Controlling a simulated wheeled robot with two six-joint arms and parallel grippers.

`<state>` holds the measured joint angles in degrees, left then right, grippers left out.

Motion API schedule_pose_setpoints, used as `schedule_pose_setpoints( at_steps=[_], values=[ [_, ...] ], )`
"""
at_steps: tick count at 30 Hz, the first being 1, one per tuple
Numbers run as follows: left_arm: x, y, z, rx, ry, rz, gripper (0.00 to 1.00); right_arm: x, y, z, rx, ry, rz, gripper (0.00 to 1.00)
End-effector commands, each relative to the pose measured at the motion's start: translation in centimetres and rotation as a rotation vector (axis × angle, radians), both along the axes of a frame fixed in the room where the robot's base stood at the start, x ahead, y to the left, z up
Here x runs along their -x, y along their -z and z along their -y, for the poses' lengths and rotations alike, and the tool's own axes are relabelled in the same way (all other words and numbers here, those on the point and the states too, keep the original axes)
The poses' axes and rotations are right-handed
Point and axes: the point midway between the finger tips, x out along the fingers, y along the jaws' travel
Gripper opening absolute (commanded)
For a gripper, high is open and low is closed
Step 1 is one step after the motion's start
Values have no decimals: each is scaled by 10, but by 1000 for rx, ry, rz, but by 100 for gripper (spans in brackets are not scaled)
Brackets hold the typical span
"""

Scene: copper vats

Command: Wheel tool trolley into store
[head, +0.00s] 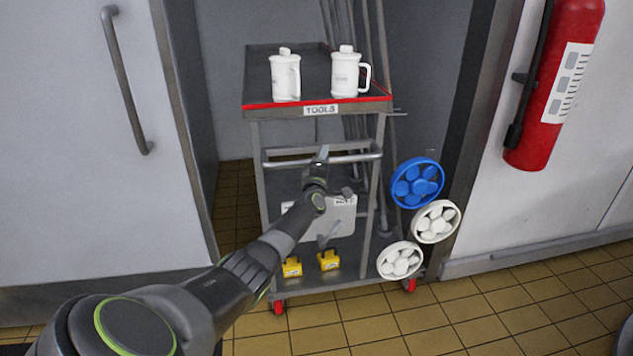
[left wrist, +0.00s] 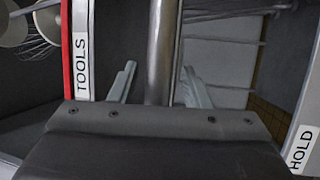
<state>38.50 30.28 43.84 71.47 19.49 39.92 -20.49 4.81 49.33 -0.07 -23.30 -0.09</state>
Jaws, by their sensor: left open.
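The grey tool trolley (head: 259,185) stands upright in the opening of the store (head: 232,40), its front castors on the tiles at the mouth. Its red-edged top carries a TOOLS label (head: 320,109), also visible in the left wrist view (left wrist: 81,60). A horizontal handle bar (head: 285,163) crosses its front below the top. My left gripper (head: 333,172) is open at this bar. In the left wrist view the bar (left wrist: 162,50) runs between the two separated fingers (left wrist: 158,80); I cannot tell whether they touch it. My right gripper is not in view.
Two white jugs (head: 285,77) (head: 345,73) stand on the trolley top. Yellow items (head: 328,260) sit on its bottom shelf. Blue (head: 417,182) and white (head: 437,221) round pieces are at its right side. A door (head: 85,130) is left, a fire extinguisher (head: 560,85) right.

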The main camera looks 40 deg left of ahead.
Motion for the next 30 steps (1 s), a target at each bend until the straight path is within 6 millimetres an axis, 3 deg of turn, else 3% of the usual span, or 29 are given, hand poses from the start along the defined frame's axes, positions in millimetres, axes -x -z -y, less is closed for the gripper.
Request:
schedule_pose_setpoints(
  at_steps=[14, 24, 30],
  values=[
    [70, 10, 34, 1, 0, -3, 43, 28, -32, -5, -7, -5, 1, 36],
    [126, 25, 62, 2, -1, -3, 43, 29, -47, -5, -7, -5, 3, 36],
    [142, 29, 71, 0, -1, -2, 43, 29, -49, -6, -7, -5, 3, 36]
  ],
)
